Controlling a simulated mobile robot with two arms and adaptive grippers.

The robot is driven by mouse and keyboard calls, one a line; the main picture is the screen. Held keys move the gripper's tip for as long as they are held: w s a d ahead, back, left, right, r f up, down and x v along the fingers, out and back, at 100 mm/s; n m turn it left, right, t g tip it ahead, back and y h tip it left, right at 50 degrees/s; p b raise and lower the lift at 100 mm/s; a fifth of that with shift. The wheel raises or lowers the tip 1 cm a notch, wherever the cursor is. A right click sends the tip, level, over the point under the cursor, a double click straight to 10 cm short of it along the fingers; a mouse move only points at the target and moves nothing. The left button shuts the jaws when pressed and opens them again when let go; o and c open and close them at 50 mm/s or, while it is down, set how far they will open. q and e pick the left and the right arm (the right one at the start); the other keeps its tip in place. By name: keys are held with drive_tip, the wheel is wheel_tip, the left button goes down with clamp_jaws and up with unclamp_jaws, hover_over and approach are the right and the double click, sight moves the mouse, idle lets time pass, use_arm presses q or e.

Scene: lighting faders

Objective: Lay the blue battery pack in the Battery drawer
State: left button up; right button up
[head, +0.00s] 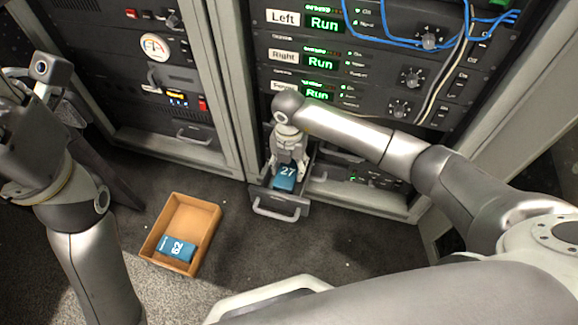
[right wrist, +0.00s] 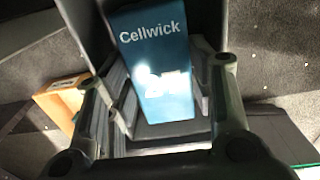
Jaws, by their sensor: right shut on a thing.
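The blue battery pack (head: 285,178), marked 27, is in my right gripper (head: 288,168) at the open drawer (head: 279,206) low in the right-hand rack. The right wrist view shows the pack (right wrist: 153,55), lettered Cellwick, between the fingers of the right gripper (right wrist: 160,95), which is shut on it. In the head view the pack is over or inside the front part of the drawer; whether it touches the drawer floor is hidden. The drawer's label cannot be read. My left arm stands at the left; its gripper does not show.
A shallow orange-brown box (head: 212,220) stands on the floor left of the drawer and holds another blue pack (head: 177,249), marked 82. Racks with modules (head: 322,58) rise behind, with blue cables (head: 400,42) across the upper right. Carpet around the box is free.

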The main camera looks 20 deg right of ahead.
drive_tip(key=o, duration=1.3)
drive_tip(key=shift+f, duration=0.1)
